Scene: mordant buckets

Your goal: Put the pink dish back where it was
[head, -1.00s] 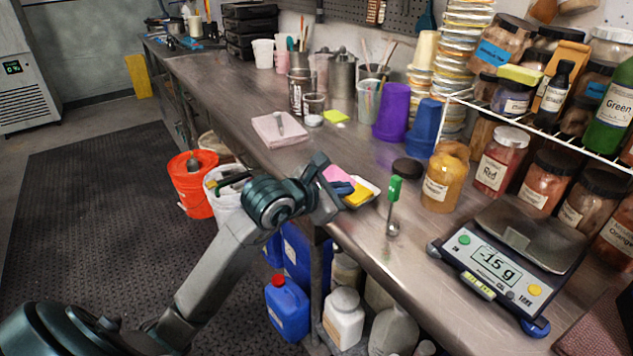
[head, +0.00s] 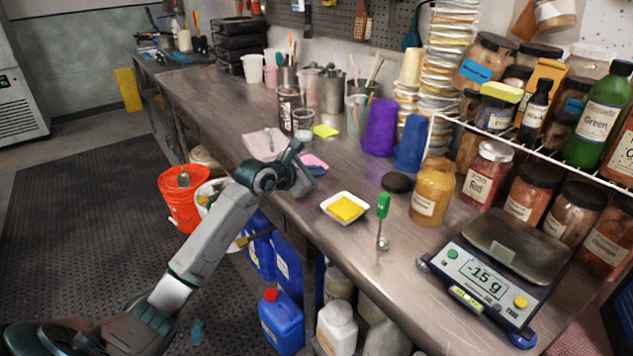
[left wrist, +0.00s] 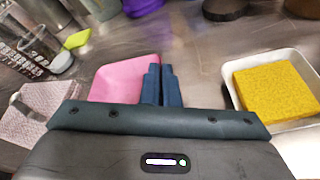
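The pink dish (head: 315,161) shows as a flat pink shape just past my left gripper, partly hidden by it. It also shows in the left wrist view (left wrist: 122,76), where its right edge meets the fingers. My left gripper (head: 316,173) has its dark blue fingers nearly together at that edge, and it appears shut on the dish. The exact grip, and whether the dish touches the bench, cannot be told. My right gripper is not in view.
A white dish with a yellow block (head: 346,208) stands to the right. A pale pink cloth (head: 257,146) with a utensil lies to the left, and a lime note (head: 325,131) behind. A green-handled tool (head: 383,208) and scale (head: 486,278) stand further right.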

